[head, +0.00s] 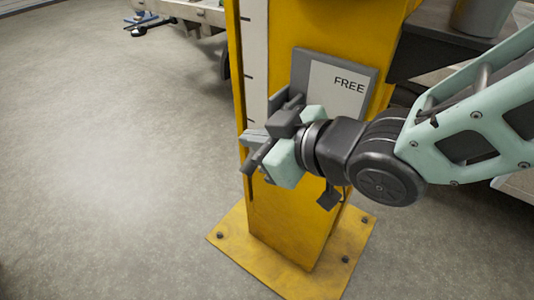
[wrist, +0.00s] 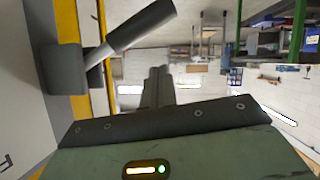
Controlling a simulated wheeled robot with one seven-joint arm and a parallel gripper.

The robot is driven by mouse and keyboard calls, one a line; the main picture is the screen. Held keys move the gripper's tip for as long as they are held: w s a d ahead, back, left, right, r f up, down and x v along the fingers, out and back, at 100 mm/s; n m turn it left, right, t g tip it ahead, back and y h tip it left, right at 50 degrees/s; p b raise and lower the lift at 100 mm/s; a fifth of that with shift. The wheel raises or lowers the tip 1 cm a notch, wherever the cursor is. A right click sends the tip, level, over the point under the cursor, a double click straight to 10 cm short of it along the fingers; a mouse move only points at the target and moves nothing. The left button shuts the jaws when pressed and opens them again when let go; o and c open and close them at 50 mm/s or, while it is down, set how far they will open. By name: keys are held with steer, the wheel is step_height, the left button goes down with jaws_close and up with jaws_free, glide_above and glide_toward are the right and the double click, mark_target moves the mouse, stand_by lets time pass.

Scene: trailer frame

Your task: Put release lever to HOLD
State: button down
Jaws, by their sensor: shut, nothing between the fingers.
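The release lever shows in the wrist view at the upper left. It has a dark block-like hub (wrist: 62,68), a short metal rod and a dark round handle (wrist: 145,24) slanting to the upper right. A grey-edged white plate (head: 338,85) on the yellow post reads FREE; no HOLD marking is visible, and my gripper covers the plate's lower left. My gripper (wrist: 158,72) is shut and empty, its fingers together beside the lever with a gap to the handle in the wrist view. In the head view my gripper (head: 256,137) overlaps the lever, so contact is unclear there.
The yellow post (head: 290,225) stands on a bolted yellow base plate (head: 235,240). A pale scale strip (head: 256,60) runs up its left side. A grey bucket (head: 482,15) stands on a dark surface at upper right. The floor (head: 110,170) to the left is clear.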

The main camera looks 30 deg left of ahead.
steer(key=shift+f+n+t+b, duration=0.4)
steer(key=shift+f+b, duration=0.55)
steer(key=shift+b, duration=0.65)
steer(key=shift+f+n+t+b, duration=0.35)
steer(key=shift+f+b, duration=0.6)
steer(key=shift+b, duration=0.6)
